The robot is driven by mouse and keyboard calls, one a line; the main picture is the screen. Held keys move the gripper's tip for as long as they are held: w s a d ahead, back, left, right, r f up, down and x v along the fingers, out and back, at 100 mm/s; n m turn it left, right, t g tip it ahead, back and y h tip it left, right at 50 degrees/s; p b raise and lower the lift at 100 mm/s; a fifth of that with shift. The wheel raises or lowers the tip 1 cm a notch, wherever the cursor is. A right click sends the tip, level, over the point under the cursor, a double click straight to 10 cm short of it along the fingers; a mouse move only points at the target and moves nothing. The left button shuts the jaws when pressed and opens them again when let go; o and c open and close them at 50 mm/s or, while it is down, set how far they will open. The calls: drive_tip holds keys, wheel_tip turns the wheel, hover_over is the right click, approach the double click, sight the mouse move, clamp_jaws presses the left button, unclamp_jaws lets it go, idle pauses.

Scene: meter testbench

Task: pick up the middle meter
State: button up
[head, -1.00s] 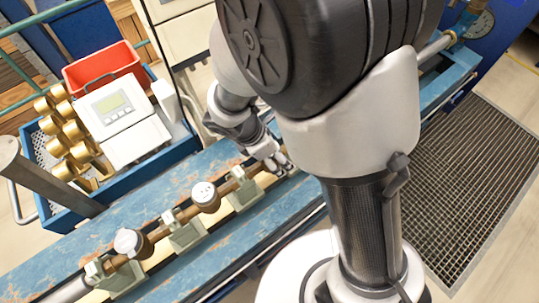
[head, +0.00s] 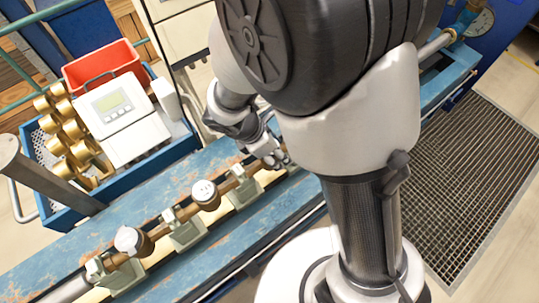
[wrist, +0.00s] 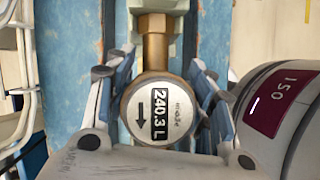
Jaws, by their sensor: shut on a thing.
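A round meter (wrist: 158,112) with a brass body and a pale face reading 240.3 L sits between the fingers of my gripper (wrist: 160,110) in the wrist view. My gripper is shut on it, with a finger on each side. Its brass neck (wrist: 154,50) still lines up with the pipe fitting above. In the head view my gripper (head: 276,158) is low over the pipe line, and the held meter is mostly hidden. Two other meters, one at the lower left (head: 130,240) and one nearer my gripper (head: 205,194), sit on the line. My arm hides the line farther right.
The blue bench (head: 130,215) carries the pipe line in pale green brackets (head: 186,233). Behind it stands a blue cart with brass parts (head: 75,145), a red bin (head: 100,72) and a white display unit (head: 118,108). A grey post (head: 45,180) rises at the left.

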clamp_jaws()
drive_tip(key=shift+r, duration=0.1)
